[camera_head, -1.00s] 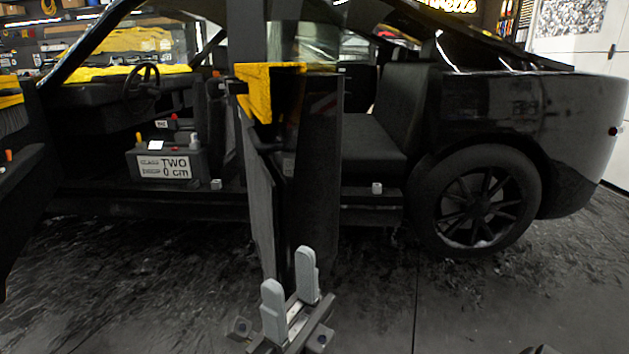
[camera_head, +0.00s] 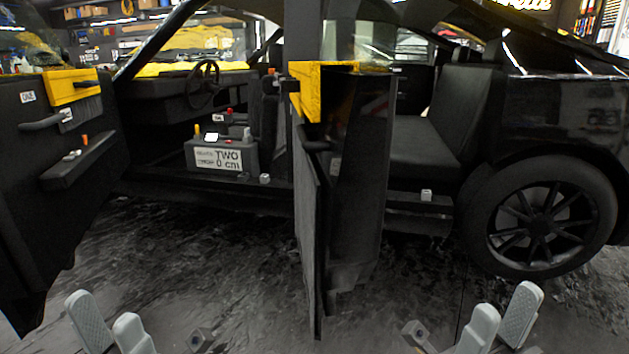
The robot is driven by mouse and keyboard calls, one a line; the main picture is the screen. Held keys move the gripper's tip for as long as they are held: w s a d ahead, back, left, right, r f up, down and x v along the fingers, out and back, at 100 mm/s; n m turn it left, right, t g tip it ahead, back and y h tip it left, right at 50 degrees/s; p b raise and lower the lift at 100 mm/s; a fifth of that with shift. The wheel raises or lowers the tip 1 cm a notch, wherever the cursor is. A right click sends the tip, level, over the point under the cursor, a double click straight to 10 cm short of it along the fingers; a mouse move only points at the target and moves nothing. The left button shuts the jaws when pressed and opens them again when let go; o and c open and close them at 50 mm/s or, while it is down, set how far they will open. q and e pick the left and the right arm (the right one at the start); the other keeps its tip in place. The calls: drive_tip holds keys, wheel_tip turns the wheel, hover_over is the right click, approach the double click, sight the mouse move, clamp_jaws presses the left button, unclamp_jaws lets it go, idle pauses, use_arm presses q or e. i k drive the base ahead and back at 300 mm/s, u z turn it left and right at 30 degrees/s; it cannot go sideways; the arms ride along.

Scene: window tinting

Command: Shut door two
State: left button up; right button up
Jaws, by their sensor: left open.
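The rear door (camera_head: 355,180), which I take to be door two, stands wide open at the middle of the view, nearly edge-on. It has a yellow panel (camera_head: 308,92) near its top and a dark pull handle (camera_head: 317,146) below. I see no number on it. My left gripper (camera_head: 110,326) is low at the left, open and empty, apart from the door. My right gripper (camera_head: 500,322) is low at the right, its fingers apart and empty, below the rear wheel and clear of the door.
The front door (camera_head: 50,130), labelled ONE, stands open at the left. The rear wheel (camera_head: 540,215) is at the right. Dark floor (camera_head: 200,270) lies clear between the doors.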

sight(349, 151)
drive_tip(key=u, duration=1.35)
drive_tip(key=i, duration=0.5)
drive_tip(key=z, duration=2.35)
